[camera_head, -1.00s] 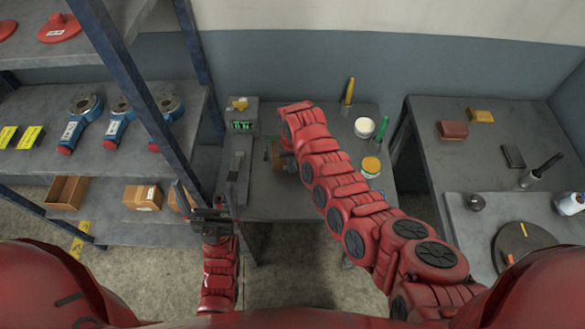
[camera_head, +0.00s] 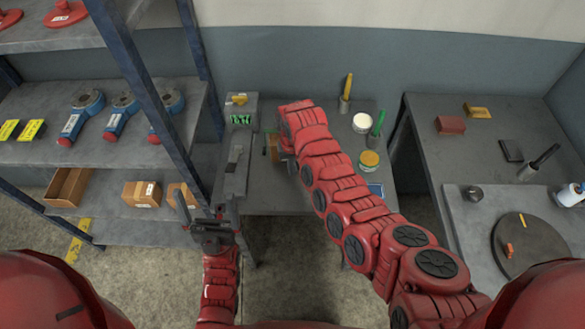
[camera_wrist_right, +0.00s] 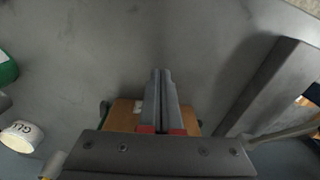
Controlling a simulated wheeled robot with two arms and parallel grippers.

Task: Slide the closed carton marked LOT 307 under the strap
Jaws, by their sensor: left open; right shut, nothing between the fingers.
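On the lower left shelf stand a closed brown carton (camera_head: 143,194) with a white label, another brown carton (camera_head: 180,194) right of it, and an open-topped carton (camera_head: 69,187). No lot number is legible. My left gripper (camera_head: 208,207) is open and empty, beside the right-hand carton, near the shelf's right end. My right gripper (camera_wrist_right: 160,73) is shut and empty over the bench, in front of a brown block-like object (camera_wrist_right: 124,117), which it partly hides; whether they touch I cannot tell. In the head view my right arm mostly covers that gripper. I cannot make out a strap.
The bench (camera_head: 260,197) holds a grey device with a green display (camera_head: 240,110), a long grey fixture (camera_head: 237,165), and jars and upright tools at the right. A blue shelf post (camera_head: 157,105) stands between shelf and bench. A side table (camera_head: 455,165) is at right.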

